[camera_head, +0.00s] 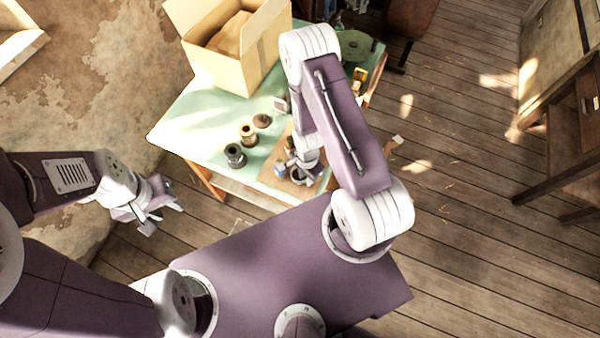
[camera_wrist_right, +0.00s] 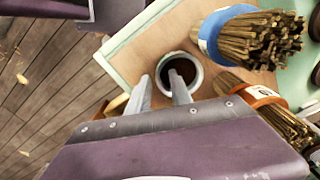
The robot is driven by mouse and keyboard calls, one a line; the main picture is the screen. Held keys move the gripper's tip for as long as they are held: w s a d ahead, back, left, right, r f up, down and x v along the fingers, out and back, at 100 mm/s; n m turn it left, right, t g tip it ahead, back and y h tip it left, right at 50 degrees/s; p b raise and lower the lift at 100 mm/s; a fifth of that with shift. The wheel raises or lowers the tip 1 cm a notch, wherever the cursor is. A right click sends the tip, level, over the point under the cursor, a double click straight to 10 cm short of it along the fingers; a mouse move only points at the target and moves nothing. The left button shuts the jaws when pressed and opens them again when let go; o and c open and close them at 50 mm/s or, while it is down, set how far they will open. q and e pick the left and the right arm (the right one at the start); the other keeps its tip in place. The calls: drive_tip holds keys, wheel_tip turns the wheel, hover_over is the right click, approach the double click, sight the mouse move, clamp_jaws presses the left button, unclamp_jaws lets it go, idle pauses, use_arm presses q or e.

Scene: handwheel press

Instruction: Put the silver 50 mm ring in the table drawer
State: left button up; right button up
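A pale grey round ring-like piece (camera_wrist_right: 194,83) with a dark middle lies on a wooden board (camera_wrist_right: 135,60) in the right wrist view. I cannot read its size. My right gripper (camera_wrist_right: 161,84) is open: one fingertip overlaps the near rim and opening, the other is outside to the left. In the head view, this gripper (camera_head: 303,165) is low over the table's front right part. My left gripper (camera_head: 158,206) looks open and empty, left of the table and off it. The green table (camera_head: 193,125) has a pale front strip (camera_head: 240,188); whether the drawer is open is unclear.
A dark grey stack (camera_head: 235,156), a brass stack (camera_head: 248,135) and a brown round piece (camera_head: 262,121) stand left of my right gripper. An open cardboard box (camera_head: 225,70) stands behind. Bundles of thin sticks, blue-banded (camera_wrist_right: 245,38) and orange-banded (camera_wrist_right: 252,97), crowd the ring-like piece.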

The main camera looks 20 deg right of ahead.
clamp_jaws()
drive_tip(key=shift+s, duration=0.15)
drive_tip(key=shift+r, duration=0.2)
drive_tip(key=shift+r, duration=0.2)
drive_tip(key=r, duration=0.1)
drive_tip(key=r+b, duration=0.1)
drive_tip(key=r, duration=0.1)
drive_tip(key=shift+s+d+r, duration=0.15)
drive_tip(key=shift+d+r, duration=0.2)
drive_tip(key=s+d+r+p, duration=0.4)
drive_tip(key=s+d+r, duration=0.2)
drive_tip(key=s+d, duration=0.1)
drive_tip(key=shift+s+d+r, duration=0.15)
drive_tip(key=shift+d+r, duration=0.15)
drive_tip(key=shift+d, duration=0.25)
